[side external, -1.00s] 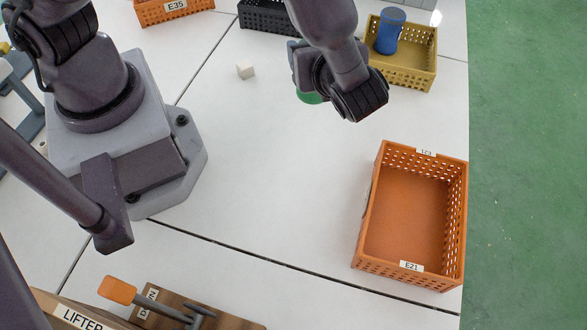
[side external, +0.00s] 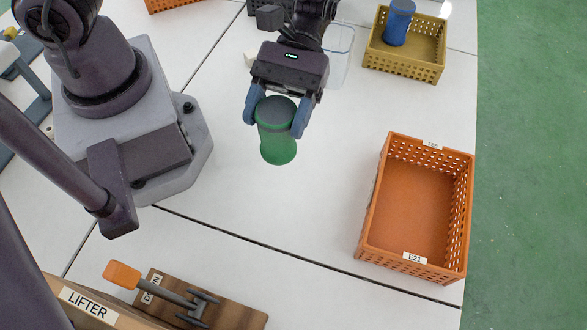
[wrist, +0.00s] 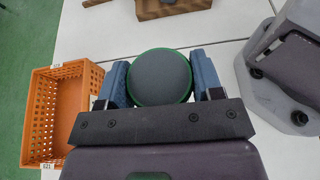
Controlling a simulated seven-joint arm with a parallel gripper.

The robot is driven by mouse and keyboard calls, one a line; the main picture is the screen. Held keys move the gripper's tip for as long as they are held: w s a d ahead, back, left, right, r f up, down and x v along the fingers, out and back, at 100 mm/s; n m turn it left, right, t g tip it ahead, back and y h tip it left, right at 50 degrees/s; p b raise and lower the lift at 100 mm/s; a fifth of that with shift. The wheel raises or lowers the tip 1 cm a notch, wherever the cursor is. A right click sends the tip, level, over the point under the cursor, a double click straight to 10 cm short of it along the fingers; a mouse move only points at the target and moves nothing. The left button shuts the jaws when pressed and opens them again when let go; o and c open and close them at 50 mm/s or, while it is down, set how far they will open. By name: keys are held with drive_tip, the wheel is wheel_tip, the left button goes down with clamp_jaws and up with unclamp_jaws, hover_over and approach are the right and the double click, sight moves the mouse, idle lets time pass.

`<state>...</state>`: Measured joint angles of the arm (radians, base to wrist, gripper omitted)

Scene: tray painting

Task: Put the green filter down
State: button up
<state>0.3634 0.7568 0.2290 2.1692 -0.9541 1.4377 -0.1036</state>
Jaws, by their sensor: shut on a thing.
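The green filter (side external: 277,130) is a green cylinder with a dark grey end, narrowing toward its lower part. My gripper (side external: 276,112) is shut on it, with one blue finger on each side, in the middle of the side view. The filter appears to be held above the white table, though its exact height is hard to tell. In the wrist view the filter's round dark end with a green rim (wrist: 160,77) sits between the blue fingers (wrist: 161,80).
A yellow crate (side external: 403,66) at the back holds a blue cylinder (side external: 398,24). A clear container (side external: 343,52) is behind my gripper. A wooden board (side external: 235,315) lies at the front.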

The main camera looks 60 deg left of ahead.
sight(294, 146)
drive_tip(key=shift+w+d+r+n+t+h, duration=0.1)
drive_tip(key=shift+w+d+n+t+h, duration=0.1)
drive_tip(key=shift+w+n+t+h, duration=0.25)
drive_tip(key=shift+w+d+r+n+t+h, duration=0.1)
drive_tip(key=shift+w+d+n+t+h, duration=0.05)
drive_tip(key=shift+w+n+t+h, duration=0.3)
drive_tip(key=shift+w+f+n, duration=0.1)
drive_tip(key=shift+f+n, duration=0.2)
drive_tip(key=shift+f, duration=0.05)
drive_tip(key=shift+t, duration=0.3)
drive_tip(key=shift+d+f, duration=0.1)
drive_tip(key=shift+f, duration=3.5)
drive_tip(key=shift+f, duration=0.15)
drive_tip(key=o, duration=1)
